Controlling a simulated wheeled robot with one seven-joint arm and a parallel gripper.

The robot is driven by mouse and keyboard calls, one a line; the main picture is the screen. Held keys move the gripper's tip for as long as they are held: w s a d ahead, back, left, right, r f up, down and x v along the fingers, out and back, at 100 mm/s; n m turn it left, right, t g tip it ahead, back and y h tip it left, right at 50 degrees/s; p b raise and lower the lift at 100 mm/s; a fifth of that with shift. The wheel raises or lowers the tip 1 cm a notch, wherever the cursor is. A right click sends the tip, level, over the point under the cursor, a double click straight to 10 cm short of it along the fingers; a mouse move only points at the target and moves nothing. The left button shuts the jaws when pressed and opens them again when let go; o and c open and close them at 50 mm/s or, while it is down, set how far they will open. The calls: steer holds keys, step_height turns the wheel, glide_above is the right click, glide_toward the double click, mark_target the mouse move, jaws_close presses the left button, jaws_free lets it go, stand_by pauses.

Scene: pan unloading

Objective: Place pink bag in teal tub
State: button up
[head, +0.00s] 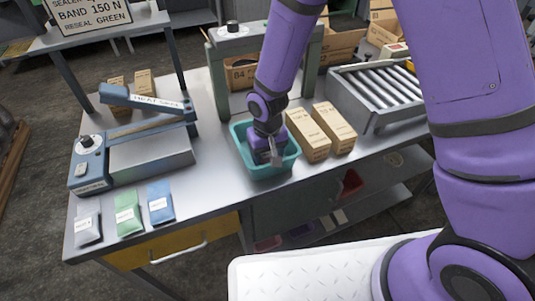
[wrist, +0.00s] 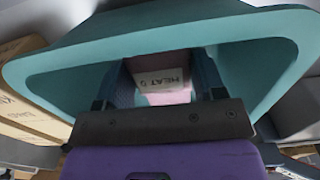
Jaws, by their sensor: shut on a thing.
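The teal tub (head: 275,171) stands on the steel table in the head view. Its rim and walls also surround the scene in the wrist view (wrist: 150,22). My gripper (head: 271,158) reaches down inside the tub. In the wrist view, my gripper (wrist: 163,90) is shut on the pink bag (wrist: 170,65), which has a white printed label. The bag is inside the tub's opening, between the two fingers. Its lower part is hidden, so I cannot tell whether it touches the tub's floor.
Two tan cartons (head: 320,133) stand close to the tub's right. A heat sealer (head: 135,145) is to the left, with white, green (head: 129,213) and blue (head: 160,203) bags in front. A roller conveyor (head: 375,92) is at the back right.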

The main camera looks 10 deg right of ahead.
steer(key=shift+f, duration=0.25)
steer(key=shift+f, duration=0.15)
steer(key=o, duration=1)
